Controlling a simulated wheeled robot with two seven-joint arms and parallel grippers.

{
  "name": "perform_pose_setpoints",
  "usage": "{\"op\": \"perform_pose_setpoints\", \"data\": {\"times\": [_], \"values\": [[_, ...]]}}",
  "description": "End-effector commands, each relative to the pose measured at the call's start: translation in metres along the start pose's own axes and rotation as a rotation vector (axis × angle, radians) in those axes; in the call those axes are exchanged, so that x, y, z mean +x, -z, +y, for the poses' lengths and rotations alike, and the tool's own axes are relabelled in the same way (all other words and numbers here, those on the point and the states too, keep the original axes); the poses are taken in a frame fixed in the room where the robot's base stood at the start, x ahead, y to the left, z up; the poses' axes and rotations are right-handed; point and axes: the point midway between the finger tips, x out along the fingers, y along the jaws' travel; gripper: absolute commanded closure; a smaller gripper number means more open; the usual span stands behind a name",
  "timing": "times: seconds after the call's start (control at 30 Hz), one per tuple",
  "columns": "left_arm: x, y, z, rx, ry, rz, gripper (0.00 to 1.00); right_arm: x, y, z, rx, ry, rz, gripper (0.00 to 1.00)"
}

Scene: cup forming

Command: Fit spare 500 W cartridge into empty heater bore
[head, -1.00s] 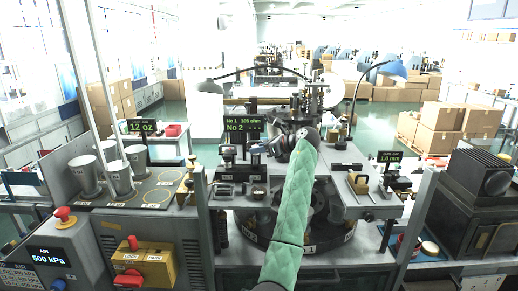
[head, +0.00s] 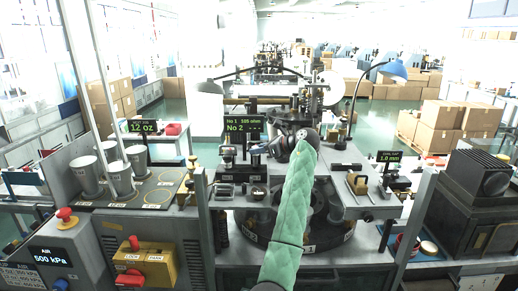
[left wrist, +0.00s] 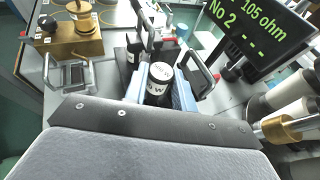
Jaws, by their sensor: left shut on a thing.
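My left gripper (head: 279,149) reaches over the machine at the end of its green-sleeved arm. In the left wrist view its pale blue fingers (left wrist: 160,86) are shut around a short dark cylinder (left wrist: 158,92) with a white top and a white label ending in "0 W", apparently the 500 W cartridge. The cartridge's lower part is hidden by the gripper body. A display (head: 243,124) reads No 1 105 ohm and No 2 with dashes; it also shows in the left wrist view (left wrist: 262,35). I cannot make out the empty heater bore. My right gripper is not in view.
A brass fitting (left wrist: 288,130) and grey cylinders stand close right of the gripper in the left wrist view. A small metal-handled fixture (left wrist: 70,76) is at left. Paper cups (head: 120,177) stand at left, a black heater-like box (head: 478,185) at right.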

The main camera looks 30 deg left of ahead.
Motion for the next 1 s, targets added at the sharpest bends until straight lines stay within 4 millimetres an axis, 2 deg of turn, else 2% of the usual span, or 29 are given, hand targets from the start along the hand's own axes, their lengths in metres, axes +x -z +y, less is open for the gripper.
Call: {"op": "perform_pose_setpoints", "data": {"times": [0.6, 1.0], "values": [[-0.0002, -0.0005, 0.0, 0.0, 0.0, 0.0, 0.98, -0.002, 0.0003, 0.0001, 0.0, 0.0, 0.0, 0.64], [-0.0007, -0.0016, -0.0001, 0.0, 0.0, 0.0, 0.98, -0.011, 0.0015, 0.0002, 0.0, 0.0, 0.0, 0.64]]}}
